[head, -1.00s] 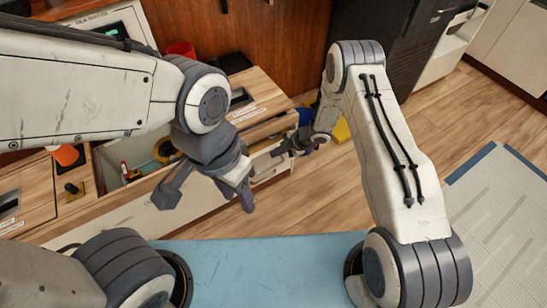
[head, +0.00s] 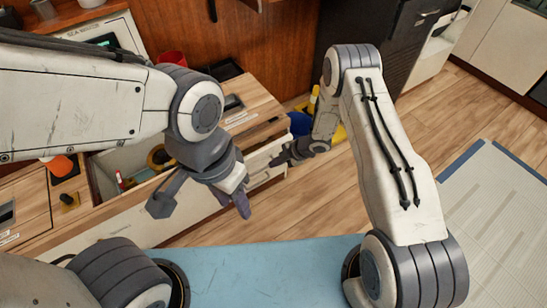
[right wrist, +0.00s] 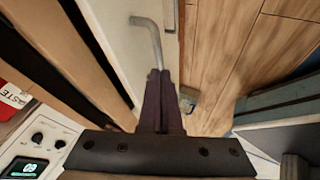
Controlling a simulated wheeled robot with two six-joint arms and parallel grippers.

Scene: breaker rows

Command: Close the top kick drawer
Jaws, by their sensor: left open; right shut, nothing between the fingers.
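In the head view a pale-fronted drawer (head: 105,228) stands open at the left. Its light interior holds a yellow roll (head: 159,158) and a small red item. My left gripper (head: 203,204) is open, its fingers over the drawer's front area, and its arm hides part of the drawer. My right gripper (head: 279,159) is shut and empty by the right end of the drawer front. In the right wrist view its closed fingers (right wrist: 160,78) are at the lower end of a grey bent bar handle (right wrist: 152,35) on a pale front; contact is unclear. I cannot tell which drawer is the top kick drawer.
A blue object (head: 300,124) and a yellow one stand on the floor to the right. The wooden floor (head: 300,205) is partly clear. A dark appliance stands behind.

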